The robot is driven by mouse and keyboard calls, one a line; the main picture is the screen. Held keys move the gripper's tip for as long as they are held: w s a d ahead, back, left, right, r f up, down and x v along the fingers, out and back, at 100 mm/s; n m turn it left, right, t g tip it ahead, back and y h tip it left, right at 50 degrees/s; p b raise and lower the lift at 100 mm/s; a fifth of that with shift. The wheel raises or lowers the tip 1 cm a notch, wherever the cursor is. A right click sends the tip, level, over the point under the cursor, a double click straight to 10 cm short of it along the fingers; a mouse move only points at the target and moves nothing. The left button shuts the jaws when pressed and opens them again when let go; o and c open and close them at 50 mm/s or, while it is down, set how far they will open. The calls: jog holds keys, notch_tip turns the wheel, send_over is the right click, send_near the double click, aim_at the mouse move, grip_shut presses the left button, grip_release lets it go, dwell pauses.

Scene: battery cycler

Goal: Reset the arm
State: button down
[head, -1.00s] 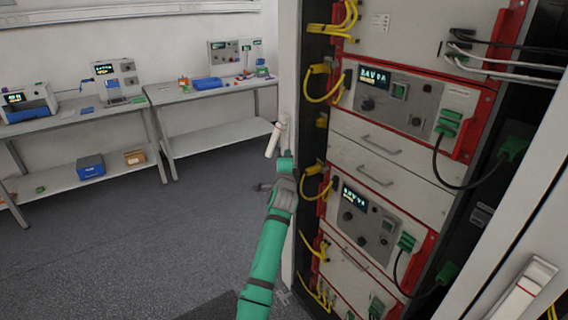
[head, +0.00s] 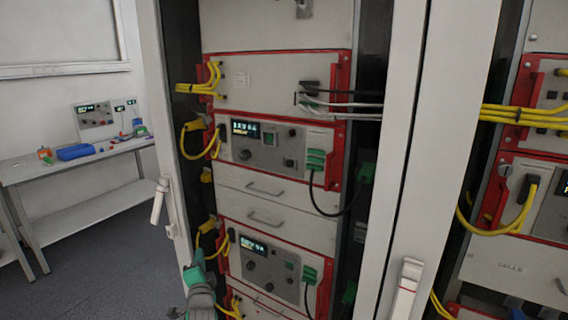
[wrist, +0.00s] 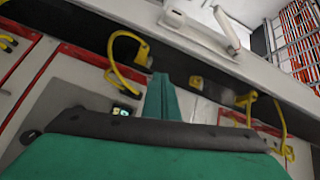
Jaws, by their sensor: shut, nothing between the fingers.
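My gripper (wrist: 158,92) shows in the wrist view as a narrow green shape beyond a dark bar and a wide green body. Its fingers are together with nothing between them. In the head view my green and grey arm (head: 198,292) shows at the bottom, in front of the lower left of the open cycler rack. The fingers cannot be made out there. In the wrist view yellow cables and a white door handle (wrist: 226,28) lie beyond the gripper. I cannot tell how far they are from it.
The rack holds an upper cycler unit (head: 270,143) and a lower one (head: 268,262) with yellow and black cables. A white handle (head: 158,201) sticks out at its left edge. A second rack stands right. A bench (head: 85,175) stands at the far left, with open floor before it.

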jog(key=s+d+f+n+h, duration=0.25)
jog(key=s+d+f, duration=0.65)
jog(key=d+f, duration=0.45)
jog(key=s+d+f+n, duration=0.25)
jog(key=s+d, duration=0.25)
jog(key=s, duration=0.4)
jog(key=s+d+f+n+h, duration=0.1)
jog(key=s+d+f, duration=0.3)
jog(key=s, duration=0.4)
jog(key=s+d+f+n, duration=0.25)
jog(key=s+d, duration=0.25)
jog(key=s, duration=0.4)
jog(key=s+r+n+h, duration=0.1)
jog(key=s+r, duration=0.3)
jog(key=s, duration=0.9)
jog(key=s+d+r+n+g+h, duration=0.1)
jog(key=s+r, duration=0.3)
jog(key=s, duration=1)
jog(key=shift+n+g, duration=0.3)
jog(key=shift+n, duration=0.15)
jog(key=shift+s+f, duration=0.1)
